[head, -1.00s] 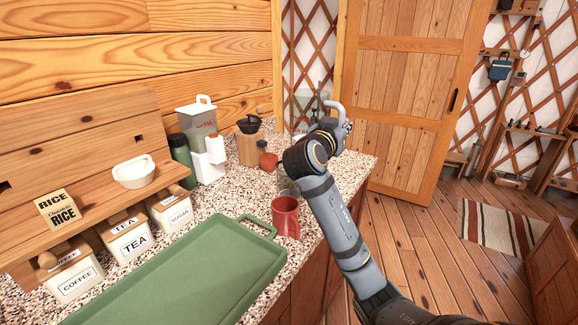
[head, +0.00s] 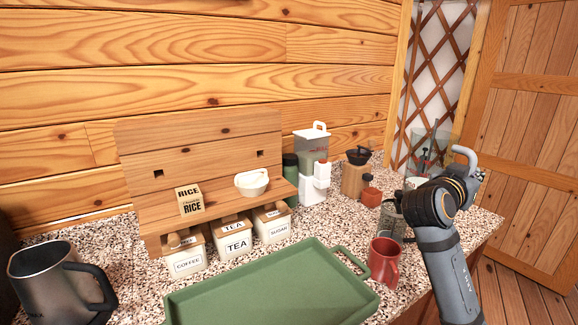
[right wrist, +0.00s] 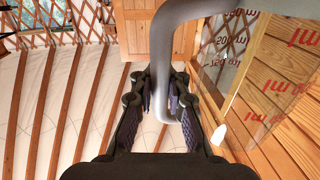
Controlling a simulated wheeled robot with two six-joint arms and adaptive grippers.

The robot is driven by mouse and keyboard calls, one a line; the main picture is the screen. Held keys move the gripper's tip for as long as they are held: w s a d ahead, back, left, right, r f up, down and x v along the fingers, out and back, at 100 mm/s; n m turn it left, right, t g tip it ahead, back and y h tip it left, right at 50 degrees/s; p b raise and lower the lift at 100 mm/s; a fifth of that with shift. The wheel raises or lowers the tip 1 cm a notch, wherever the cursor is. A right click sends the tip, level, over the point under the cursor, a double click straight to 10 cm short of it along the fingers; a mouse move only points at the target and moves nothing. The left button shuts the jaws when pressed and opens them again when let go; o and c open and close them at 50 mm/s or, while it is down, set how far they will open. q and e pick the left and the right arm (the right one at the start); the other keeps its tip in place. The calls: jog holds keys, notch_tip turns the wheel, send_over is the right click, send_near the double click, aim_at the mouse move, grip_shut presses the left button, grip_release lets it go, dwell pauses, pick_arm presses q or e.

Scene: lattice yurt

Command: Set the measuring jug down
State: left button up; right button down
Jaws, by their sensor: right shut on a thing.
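The clear measuring jug (head: 429,146) is in the head view at the far right end of the counter, partly hidden behind my right gripper. My right gripper (head: 468,178) is shut on its grey looped handle. In the right wrist view the handle (right wrist: 163,55) passes between the fingers of the gripper (right wrist: 165,105), and the jug's clear wall with red markings (right wrist: 290,85) fills the right side. The jug's base is not clear, so I cannot tell whether it touches the counter (head: 330,215). My left gripper is not in view.
A green tray (head: 270,290) lies in front. A red mug (head: 383,262), glass jar (head: 391,222), wooden block (head: 354,180) and small red-brown pot (head: 371,194) stand near my right arm. A dark metal jug (head: 45,285) is at left. Canisters (head: 236,243) sit under a shelf.

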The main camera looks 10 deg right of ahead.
jog(key=shift+s+f+n, duration=0.1)
jog(key=shift+f+n, duration=0.2)
jog(key=n+p, duration=0.2)
jog(key=p, duration=0.1)
jog(key=f+n+g+p, duration=0.1)
jog(key=n+p, duration=0.2)
jog(key=n+y+p, duration=0.1)
jog(key=n+p, duration=0.1)
jog(key=p, duration=0.1)
jog(key=shift+f, duration=0.4)
jog(key=shift+w+n+g+p, duration=0.3)
jog(key=shift+n+p, duration=0.2)
jog(key=shift+p, duration=0.2)
jog(key=shift+d, duration=0.1)
